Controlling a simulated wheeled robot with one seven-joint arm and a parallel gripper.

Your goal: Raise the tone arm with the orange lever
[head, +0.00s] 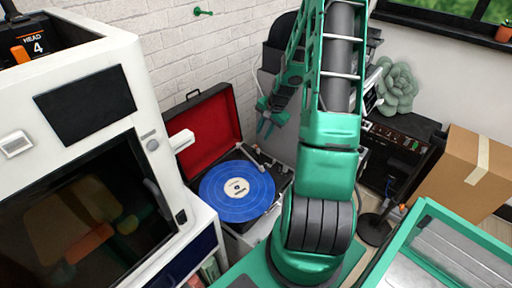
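A suitcase-style record player stands open, its red-lined lid (207,132) raised at the back. A blue record (238,191) with a cream label lies on it. A thin pale part at the record's back right edge looks like the tone arm (249,156); whether it is raised or down is too small to tell. I cannot make out the orange lever. My gripper (264,128) hangs above and behind the player's back right corner, apart from the record. Its green fingers are small and partly overlapped, so their opening is unclear. My arm hides what lies right of the player.
A large white machine (120,50) with a dark window stands close on the left of the player. A black amplifier-like box (400,135), a green succulent-shaped object (397,86) and a cardboard box (465,175) are on the right. A white brick wall (190,60) is behind.

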